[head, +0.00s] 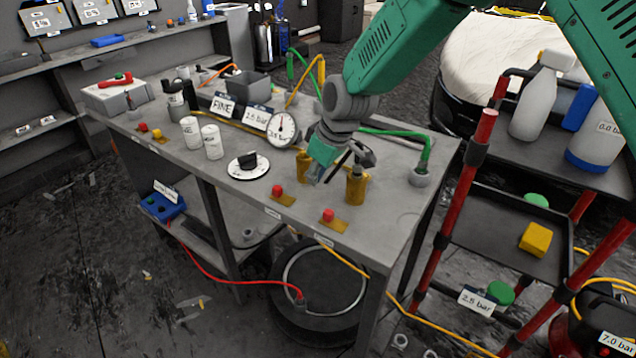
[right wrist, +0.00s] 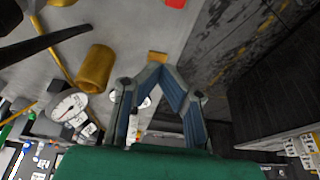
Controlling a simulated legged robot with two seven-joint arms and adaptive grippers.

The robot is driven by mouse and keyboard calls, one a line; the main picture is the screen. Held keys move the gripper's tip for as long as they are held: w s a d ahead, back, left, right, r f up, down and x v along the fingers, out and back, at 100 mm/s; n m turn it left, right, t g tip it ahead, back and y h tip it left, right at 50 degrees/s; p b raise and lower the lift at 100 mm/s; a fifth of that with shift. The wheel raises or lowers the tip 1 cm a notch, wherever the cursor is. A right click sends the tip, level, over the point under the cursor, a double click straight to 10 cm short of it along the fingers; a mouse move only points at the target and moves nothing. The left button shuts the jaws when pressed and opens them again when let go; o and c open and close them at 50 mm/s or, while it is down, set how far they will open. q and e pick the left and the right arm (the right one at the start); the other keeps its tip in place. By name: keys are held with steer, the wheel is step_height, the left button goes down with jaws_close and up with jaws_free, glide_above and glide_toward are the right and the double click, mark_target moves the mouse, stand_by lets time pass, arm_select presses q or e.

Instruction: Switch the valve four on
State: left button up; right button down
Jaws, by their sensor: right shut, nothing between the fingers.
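The two nearer ones are a red knob (head: 277,190) and a red knob (head: 328,215); I cannot read which is valve four. My right gripper (head: 318,182) is shut and empty above the bench, between two brass cylinders (head: 355,188) (head: 303,165), behind the nearer knobs. In the right wrist view its fingertips (right wrist: 157,68) meet, with a brass piece (right wrist: 157,57) beyond them and a brass cylinder (right wrist: 95,68) to the left. My left gripper is not in view.
A pressure gauge (head: 283,129), a round white dial with a black knob (head: 249,166) and white cups (head: 212,142) stand on the bench. A green hose (head: 395,133) runs behind my gripper. A red-framed cart (head: 470,190) stands close on the right.

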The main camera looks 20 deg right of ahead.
mark_target(317, 214)
steer(key=x, duration=0.7)
steer(key=shift+f, duration=0.25)
steer(key=shift+s+d+f+p, duration=0.15)
steer(key=shift+f+p, duration=0.1)
steer(key=shift+p, duration=0.1)
steer(key=shift+s+d+r+p, duration=0.15)
steer(key=shift+s+d, duration=0.15)
steer(key=shift+s, duration=0.2)
steer(key=shift+s+d+p, duration=0.15)
steer(key=shift+s+d, duration=0.15)
steer(key=shift+s, duration=0.2)
steer(key=shift+s+d, duration=0.15)
steer(key=shift+s, duration=0.2)
steer(key=shift+s+d, duration=0.15)
